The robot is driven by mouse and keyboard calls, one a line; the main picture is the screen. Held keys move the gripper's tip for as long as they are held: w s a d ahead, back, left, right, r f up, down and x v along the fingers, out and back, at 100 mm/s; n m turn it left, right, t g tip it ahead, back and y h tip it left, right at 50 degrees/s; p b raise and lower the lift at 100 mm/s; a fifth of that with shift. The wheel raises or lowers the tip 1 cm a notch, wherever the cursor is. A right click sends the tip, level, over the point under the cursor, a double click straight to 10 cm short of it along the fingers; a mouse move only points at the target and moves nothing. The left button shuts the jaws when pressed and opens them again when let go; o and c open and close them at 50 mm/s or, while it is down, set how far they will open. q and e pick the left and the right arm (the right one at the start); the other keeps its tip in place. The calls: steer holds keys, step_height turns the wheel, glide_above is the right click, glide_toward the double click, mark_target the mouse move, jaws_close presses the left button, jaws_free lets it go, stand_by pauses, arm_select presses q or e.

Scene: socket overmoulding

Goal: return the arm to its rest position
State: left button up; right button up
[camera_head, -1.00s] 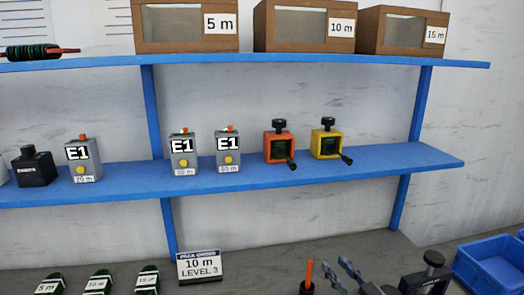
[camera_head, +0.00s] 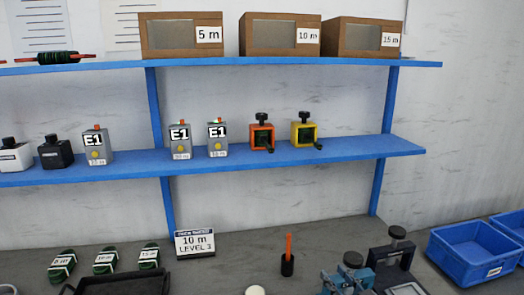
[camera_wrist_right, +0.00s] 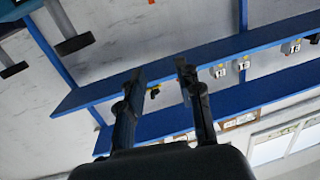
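My left gripper is in neither view.
A blue shelf (camera_head: 300,152) holds grey E1 boxes, an orange device (camera_head: 261,136) and a yellow device (camera_head: 303,131). Blue bins (camera_head: 470,252) stand right. A dark tray (camera_head: 110,287), labelled coils and a 10 m sign (camera_head: 195,243) are on the bench.

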steer(key=s+d+f+m+g+h, duration=0.15)
steer(key=s+f+g, duration=0.3)
steer(key=s, duration=0.65)
steer(key=s+f+g+h, duration=0.2)
steer(key=s+f+g, duration=0.3)
steer(key=s, duration=0.5)
steer(key=s+f+g+h, duration=0.25)
steer(key=s+f, duration=0.45)
steer(key=s, duration=0.4)
step_height(320, 180, down, 32)
steer(key=s+g+b, duration=0.2)
steer(key=s+b, duration=0.1)
steer(key=b, duration=0.2)
arm_select(q)
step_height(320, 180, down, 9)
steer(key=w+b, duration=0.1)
steer(key=b, duration=0.3)
arm_select(e)
steer(key=s+d+f, duration=0.1)
steer(key=s+f, duration=0.7)
steer(key=f, duration=0.1)
steer(key=s+d+f+g, duration=0.1)
steer(key=s+d+f, duration=0.1)
steer(key=s+f, duration=0.6)
step_height(320, 180, down, 2)
steer(key=shift+d+f, duration=0.1)
steer(key=shift+d, duration=0.15)
